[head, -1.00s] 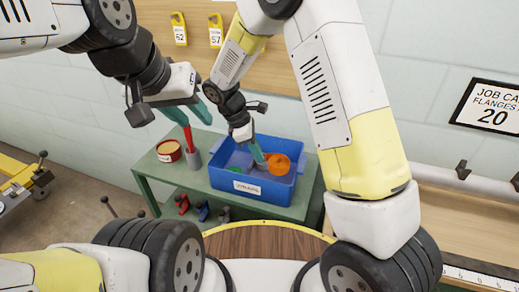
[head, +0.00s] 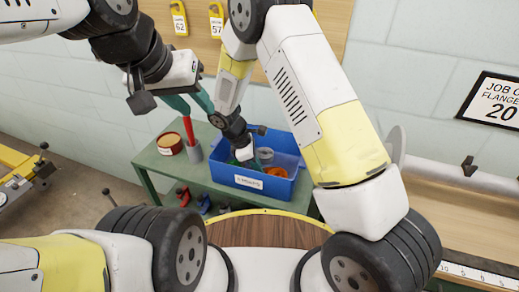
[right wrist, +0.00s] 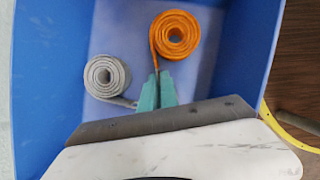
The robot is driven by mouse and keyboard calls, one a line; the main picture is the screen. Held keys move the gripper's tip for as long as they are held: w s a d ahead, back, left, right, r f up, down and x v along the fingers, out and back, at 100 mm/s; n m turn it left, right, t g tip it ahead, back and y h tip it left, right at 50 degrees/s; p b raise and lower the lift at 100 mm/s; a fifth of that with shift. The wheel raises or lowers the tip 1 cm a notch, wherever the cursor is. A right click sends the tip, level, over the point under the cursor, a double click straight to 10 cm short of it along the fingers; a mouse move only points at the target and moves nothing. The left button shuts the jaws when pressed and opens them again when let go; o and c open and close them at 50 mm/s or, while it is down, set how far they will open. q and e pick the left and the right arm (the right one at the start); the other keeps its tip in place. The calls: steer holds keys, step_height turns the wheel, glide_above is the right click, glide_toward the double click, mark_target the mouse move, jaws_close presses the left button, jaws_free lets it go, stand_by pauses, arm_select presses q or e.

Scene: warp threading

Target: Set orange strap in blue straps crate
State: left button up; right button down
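The orange strap (right wrist: 175,35), a coil with a short tail, is inside the blue crate (head: 290,186). It also shows in the head view (head: 262,180), partly hidden by the crate's front wall. In the right wrist view the tail runs down between the teal fingertips of my right gripper (right wrist: 158,80), which are close together on it. The right gripper reaches down into the crate. A grey strap coil (right wrist: 106,77) lies left of the orange one on the crate floor. My left gripper (head: 193,112) is open and empty, above and left of the crate.
The crate stands on a green table (head: 160,162). Coloured items sit on the lower shelf. A wooden surface (right wrist: 300,80) shows right of the crate.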

steer(key=c, duration=1.6)
jaws_free()
steer(key=v, duration=1.2)
steer(key=s+d+r+m+y, duration=0.1)
steer(key=d+r+m+y, duration=0.2)
steer(key=d+r+m, duration=0.5)
steer(key=s+d+r+m+t+y, duration=0.3)
steer(key=s+d+r+m+t, duration=0.2)
steer(key=s+d+r+m, duration=0.5)
steer(key=shift+s+d+r+m+t+y, duration=0.35)
steer(key=shift+s+d+r, duration=1.5)
steer(key=shift+s+r, duration=1.3)
